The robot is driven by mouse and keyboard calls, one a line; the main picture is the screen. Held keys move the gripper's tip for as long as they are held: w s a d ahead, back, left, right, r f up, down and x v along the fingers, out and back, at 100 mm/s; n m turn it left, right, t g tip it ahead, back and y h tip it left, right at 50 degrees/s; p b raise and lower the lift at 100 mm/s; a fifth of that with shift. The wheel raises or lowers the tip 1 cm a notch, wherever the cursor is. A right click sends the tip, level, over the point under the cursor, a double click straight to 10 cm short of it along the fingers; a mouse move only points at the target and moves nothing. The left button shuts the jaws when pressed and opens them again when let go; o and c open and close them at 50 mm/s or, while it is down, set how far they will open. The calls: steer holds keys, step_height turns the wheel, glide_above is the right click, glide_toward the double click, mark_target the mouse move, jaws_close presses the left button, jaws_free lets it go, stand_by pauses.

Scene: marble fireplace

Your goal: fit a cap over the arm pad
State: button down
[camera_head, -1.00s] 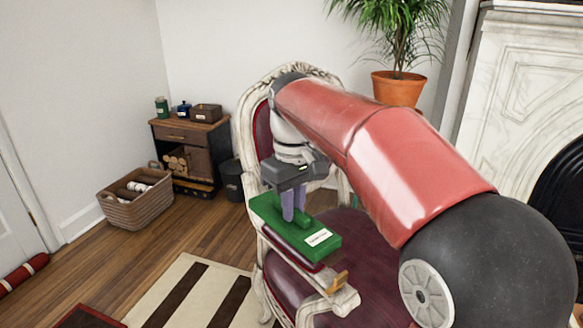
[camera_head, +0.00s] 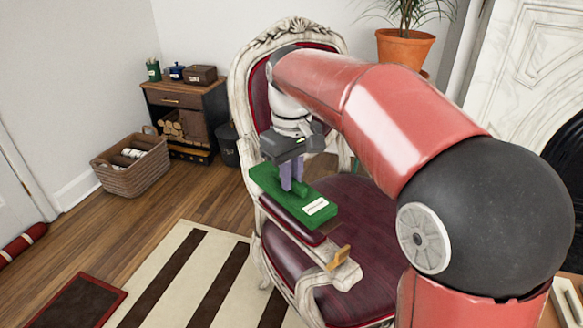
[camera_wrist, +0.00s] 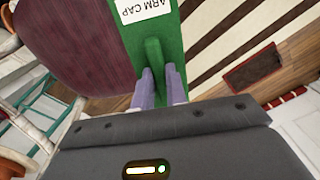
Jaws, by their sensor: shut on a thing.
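The green arm cap (camera_head: 271,186) is a long block with a white label on its near end and a raised handle on top. My gripper (camera_head: 293,187) points down from above, its purple fingers shut on the handle. The wrist view shows the fingers (camera_wrist: 159,88) either side of the green handle (camera_wrist: 154,55), and the label reads "ARM CAP". The maroon arm pad (camera_head: 293,224) lies on the chair's left arm, below the cap, showing along the cap's side and near end. Whether the cap touches the pad, I cannot tell.
The carved white armchair (camera_head: 236,100) has a maroon seat (camera_head: 350,215). A tan wooden piece (camera_head: 340,258) stands near the front of the chair arm. A basket (camera_head: 130,170), a wooden cabinet (camera_head: 185,95) and a dark bin (camera_head: 229,145) stand behind at left. A striped rug (camera_head: 190,270) covers open floor.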

steer(key=shift+f+b, duration=1.95)
steer(key=shift+f, duration=1.1)
steer(key=c, duration=1.3)
jaws_free()
steer(key=shift+c, duration=0.2)
step_height(320, 180, up, 8)
steer(key=shift+f+p, duration=0.1)
steer(key=shift+p, duration=0.6)
steer(key=shift+d, duration=0.1)
